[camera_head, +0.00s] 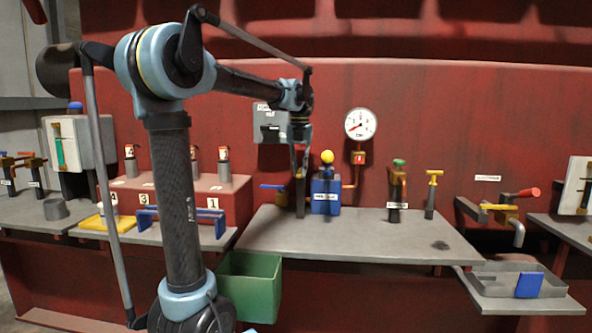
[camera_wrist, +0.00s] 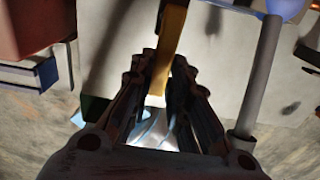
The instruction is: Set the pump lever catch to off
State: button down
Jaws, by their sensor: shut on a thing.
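In the head view my gripper (camera_head: 299,172) points down over the near workbench, just left of the blue pump box (camera_head: 325,198) with a yellow ball (camera_head: 327,157) above it. In the wrist view my gripper (camera_wrist: 161,78) is shut on a yellow-orange bar (camera_wrist: 169,42), which runs up between the fingers. I cannot tell for sure that this bar is the lever catch. A dark upright post (camera_head: 300,198) stands below the fingers in the head view, with a small blue handle (camera_head: 271,187) to its left. The arm and fingers hide part of this spot.
A grey rod (camera_wrist: 259,75) stands close to the right of my fingers in the wrist view. A green bin (camera_head: 249,287) sits below the bench's front edge. A green-topped valve (camera_head: 398,182) and a yellow T-handle (camera_head: 432,190) stand to the right. The grey bench top (camera_head: 350,238) is clear in front.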

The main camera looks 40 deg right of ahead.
aim_at(298, 172)
jog(key=shift+a, duration=0.1)
jog(key=c, duration=1.5)
grip_release()
jog(key=shift+r, duration=0.1)
notch_tip(298, 172, up, 12)
jog(key=shift+w+f, duration=0.15)
jog(key=shift+f, duration=0.05)
jog(key=shift+a, duration=0.1)
